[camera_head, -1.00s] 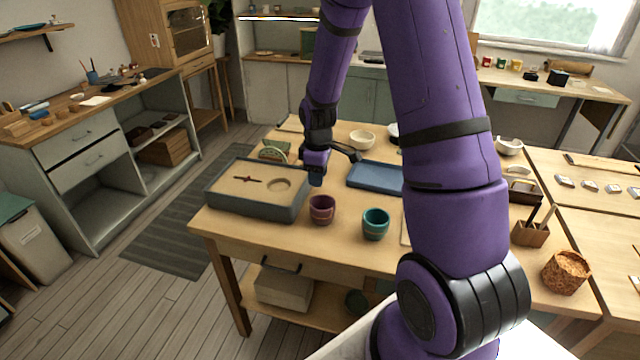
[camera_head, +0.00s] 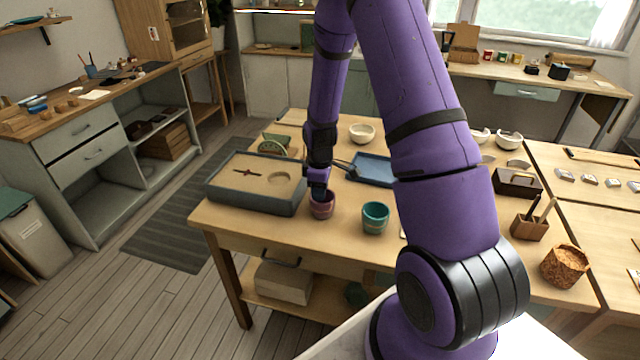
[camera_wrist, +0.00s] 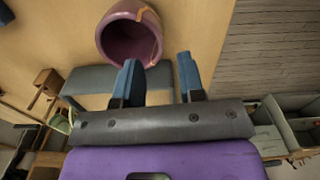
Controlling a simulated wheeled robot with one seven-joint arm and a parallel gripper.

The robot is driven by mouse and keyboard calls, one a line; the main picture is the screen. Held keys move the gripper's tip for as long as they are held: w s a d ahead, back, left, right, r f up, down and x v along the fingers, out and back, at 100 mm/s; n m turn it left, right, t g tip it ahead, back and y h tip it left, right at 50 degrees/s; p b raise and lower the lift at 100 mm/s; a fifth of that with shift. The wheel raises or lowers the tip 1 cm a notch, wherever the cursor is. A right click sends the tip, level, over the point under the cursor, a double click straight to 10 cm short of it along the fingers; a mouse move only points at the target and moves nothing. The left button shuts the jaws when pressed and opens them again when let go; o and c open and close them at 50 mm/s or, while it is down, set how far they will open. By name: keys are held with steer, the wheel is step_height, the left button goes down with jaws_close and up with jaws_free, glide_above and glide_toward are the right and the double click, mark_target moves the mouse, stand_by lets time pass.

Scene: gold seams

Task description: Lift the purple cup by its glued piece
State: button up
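The purple cup (camera_head: 322,211) stands upright on the wooden table, next to the teal cup. In the wrist view the cup (camera_wrist: 122,42) shows its open mouth, with a gold seam (camera_wrist: 151,22) outlining a piece of its wall on the right side. My gripper (camera_head: 318,192) is right above the cup in the head view and hides part of its rim. In the wrist view my gripper (camera_wrist: 157,62) has its two blue fingers apart with nothing between them. The seamed side of the cup lies just ahead of the gap; contact cannot be told.
A teal cup (camera_head: 375,218) stands close to the right. A grey sand-filled box (camera_head: 255,199) is close to the left. A blue tray (camera_head: 372,170) and a cream bowl (camera_head: 362,133) are behind. A wooden holder with tools (camera_head: 529,227) stands farther right.

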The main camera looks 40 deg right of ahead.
mark_target(320, 204)
steer(key=shift+f, duration=2.3)
steer(key=shift+c, duration=0.2)
jaws_close()
